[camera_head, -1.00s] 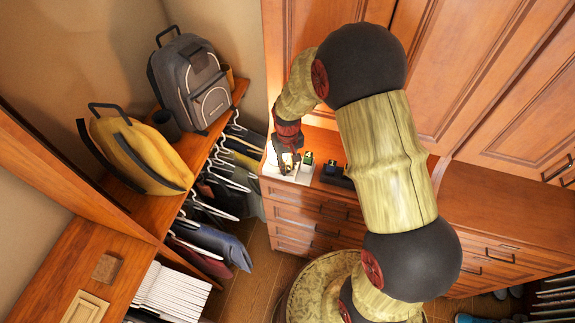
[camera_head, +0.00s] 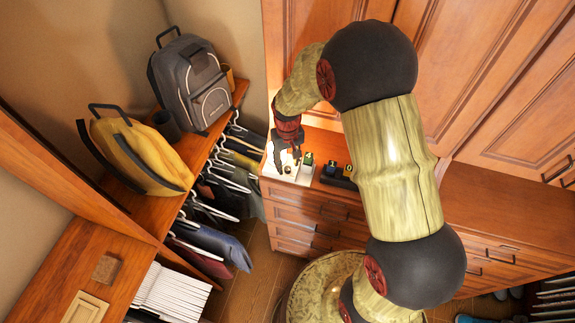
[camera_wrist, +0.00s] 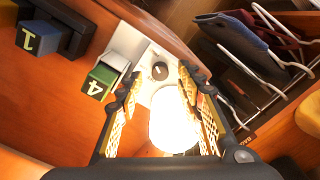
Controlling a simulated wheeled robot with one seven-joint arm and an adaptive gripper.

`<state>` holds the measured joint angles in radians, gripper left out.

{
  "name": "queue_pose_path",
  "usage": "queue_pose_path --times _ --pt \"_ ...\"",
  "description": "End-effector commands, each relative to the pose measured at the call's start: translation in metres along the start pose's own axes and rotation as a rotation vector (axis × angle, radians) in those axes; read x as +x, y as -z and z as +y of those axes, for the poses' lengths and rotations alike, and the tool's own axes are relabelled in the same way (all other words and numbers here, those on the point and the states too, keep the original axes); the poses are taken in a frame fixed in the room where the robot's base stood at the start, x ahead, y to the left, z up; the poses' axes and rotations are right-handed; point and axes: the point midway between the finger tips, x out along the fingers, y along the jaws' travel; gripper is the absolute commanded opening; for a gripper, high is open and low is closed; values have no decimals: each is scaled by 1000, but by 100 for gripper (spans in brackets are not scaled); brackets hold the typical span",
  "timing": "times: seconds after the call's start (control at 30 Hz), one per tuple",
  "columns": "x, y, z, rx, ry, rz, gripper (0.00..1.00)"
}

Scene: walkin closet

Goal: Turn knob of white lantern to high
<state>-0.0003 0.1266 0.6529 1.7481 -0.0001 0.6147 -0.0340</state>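The white lantern (camera_wrist: 124,42) stands on the wooden dresser, with its lamp part (camera_wrist: 172,128) glowing brightly. Its dark round knob (camera_wrist: 159,72) is on the white base in the wrist view. In the head view the lantern base (camera_head: 304,175) is partly hidden by my gripper (camera_head: 288,155). In the wrist view my gripper (camera_wrist: 160,84) is open, its fingers on either side of the glowing lamp, with the knob near and between the tips. No finger clearly touches the knob. The pointer setting on the knob is too small to read.
A green block marked 4 (camera_wrist: 101,82) sits beside the lantern. A blue-grey block marked 1 (camera_wrist: 38,38) and a black holder (camera_wrist: 78,32) are farther along the dresser (camera_head: 300,200). Hanging clothes (camera_head: 215,250) and a shelf with a grey backpack (camera_head: 192,85) are at left.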

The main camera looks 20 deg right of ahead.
Motion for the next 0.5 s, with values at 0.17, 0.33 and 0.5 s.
queue_pose_path --times 0.17,0.33,0.5 --pt "-39 2 0 0 0 6 37" --pt "-71 1 0 0 0 5 37" --pt "-90 1 0 0 0 1 37"
